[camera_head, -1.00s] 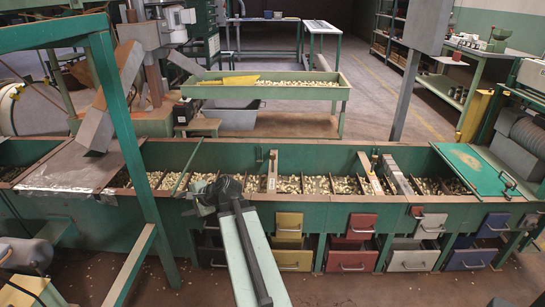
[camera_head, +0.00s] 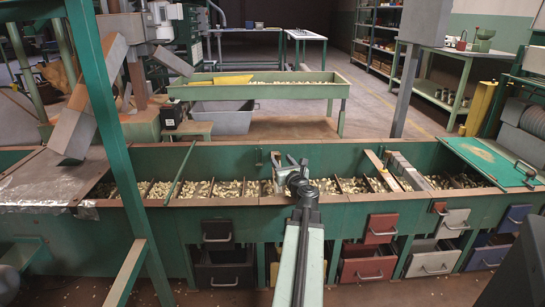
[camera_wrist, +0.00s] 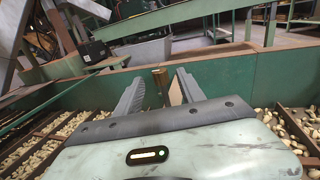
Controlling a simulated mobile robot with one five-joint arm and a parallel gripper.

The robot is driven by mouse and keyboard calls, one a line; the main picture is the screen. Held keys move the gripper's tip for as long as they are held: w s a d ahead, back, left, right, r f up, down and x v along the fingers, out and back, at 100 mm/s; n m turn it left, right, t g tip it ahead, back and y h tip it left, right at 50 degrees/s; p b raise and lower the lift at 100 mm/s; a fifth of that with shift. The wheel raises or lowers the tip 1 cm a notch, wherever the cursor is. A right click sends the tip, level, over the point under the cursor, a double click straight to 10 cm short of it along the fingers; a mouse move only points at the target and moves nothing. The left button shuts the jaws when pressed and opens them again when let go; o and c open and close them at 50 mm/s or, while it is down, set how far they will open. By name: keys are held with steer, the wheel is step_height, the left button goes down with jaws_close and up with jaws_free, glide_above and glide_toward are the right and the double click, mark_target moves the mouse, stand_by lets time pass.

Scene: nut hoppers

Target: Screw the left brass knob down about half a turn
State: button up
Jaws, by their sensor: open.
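A brass knob (camera_wrist: 160,76) on a short post shows in the wrist view, between the two fingers of my gripper (camera_wrist: 159,86). The fingers are open and stand clear on both sides of it. In the head view my gripper (camera_head: 293,164) is over the trough at the left wooden slat and largely hides that slat and its knob. Whether the fingertips have reached the knob's depth I cannot tell.
The green trough (camera_head: 130,157) holds nuts in several divided bins. A second wooden slat (camera_head: 380,171) and a grey bar (camera_head: 409,172) stand to the right. A green lid (camera_head: 490,162) covers the trough's right end. Coloured drawers (camera_head: 380,228) line the front below.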

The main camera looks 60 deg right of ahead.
mark_target(277, 153)
steer(key=shift+w+d+r, duration=0.1)
steer(key=shift+w+d, duration=0.05)
steer(key=shift+w, duration=0.2)
steer(key=x, duration=0.7)
steer(key=shift+d, duration=0.1)
jaws_close()
steer(key=shift+s, duration=0.1)
